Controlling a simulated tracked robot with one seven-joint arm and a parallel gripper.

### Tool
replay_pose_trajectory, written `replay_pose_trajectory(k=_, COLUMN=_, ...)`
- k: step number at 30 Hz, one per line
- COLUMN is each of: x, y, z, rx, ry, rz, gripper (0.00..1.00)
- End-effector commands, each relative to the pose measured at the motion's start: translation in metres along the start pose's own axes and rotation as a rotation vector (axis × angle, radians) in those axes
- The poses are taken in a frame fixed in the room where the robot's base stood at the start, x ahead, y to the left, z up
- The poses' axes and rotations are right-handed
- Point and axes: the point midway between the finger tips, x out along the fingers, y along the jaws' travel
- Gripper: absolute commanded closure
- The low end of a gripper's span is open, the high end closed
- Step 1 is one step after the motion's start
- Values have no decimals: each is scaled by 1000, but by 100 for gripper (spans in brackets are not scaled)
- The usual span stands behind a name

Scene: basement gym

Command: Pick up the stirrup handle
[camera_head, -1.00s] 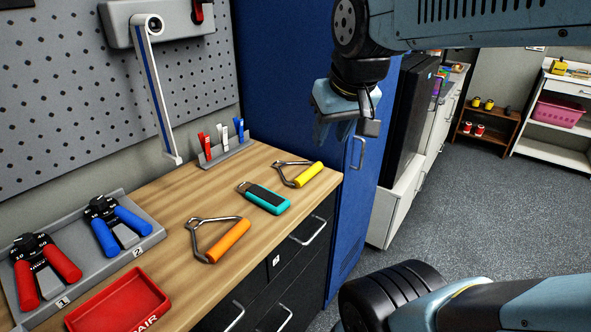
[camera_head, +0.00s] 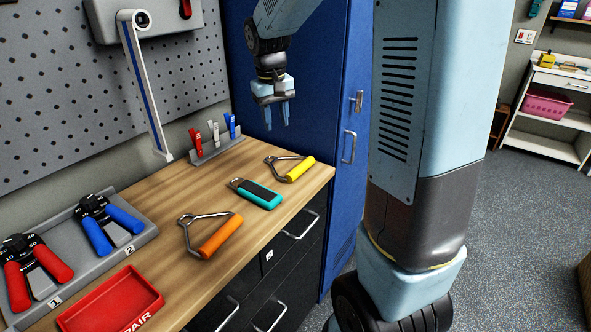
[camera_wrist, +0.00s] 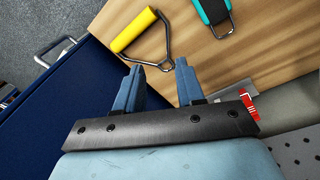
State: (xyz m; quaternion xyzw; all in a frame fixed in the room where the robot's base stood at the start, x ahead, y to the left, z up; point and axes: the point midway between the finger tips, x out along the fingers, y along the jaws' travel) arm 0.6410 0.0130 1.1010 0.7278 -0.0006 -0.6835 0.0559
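Two stirrup-type handles with metal frames lie on the wooden worktop. The yellow one (camera_head: 298,170) is near the far right end, and the orange one (camera_head: 221,236) is nearer, by the front edge. In the wrist view the yellow handle (camera_wrist: 134,30) lies beyond the fingertips, with its frame pointing toward them. My gripper (camera_head: 278,117) is open and empty, fingers pointing down, above the far end of the worktop by the blue cabinet. In the wrist view the gripper (camera_wrist: 160,67) shows two blue fingers apart with nothing between them.
A teal strap handle (camera_head: 256,194) lies between the two stirrup handles. A grey rack of clips (camera_head: 217,149) stands by the wall. Red and blue gripper trainers sit in a grey tray (camera_head: 147,233), near a red tray (camera_head: 112,300). A blue cabinet (camera_head: 335,90) stands beyond.

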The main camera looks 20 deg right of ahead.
Motion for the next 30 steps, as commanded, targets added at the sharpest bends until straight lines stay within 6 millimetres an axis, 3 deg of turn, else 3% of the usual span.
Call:
replay_pose_trajectory(k=3, x=18, y=-2, z=-17, rx=-8, ry=-35, rz=2, gripper=62)
replay_pose_trajectory(k=9, x=33, y=-4, z=-30, rx=-14, ry=-59, rz=4, gripper=62)
replay_pose_trajectory(k=14, x=50, y=-4, z=-30, rx=-15, ry=-63, rz=5, gripper=62)
replay_pose_trajectory(k=24, x=106, y=-3, z=-27, rx=-13, ry=-62, rz=4, gripper=62)
replay_pose_trajectory(k=30, x=119, y=-3, z=-26, rx=-13, ry=-61, rz=4, gripper=62)
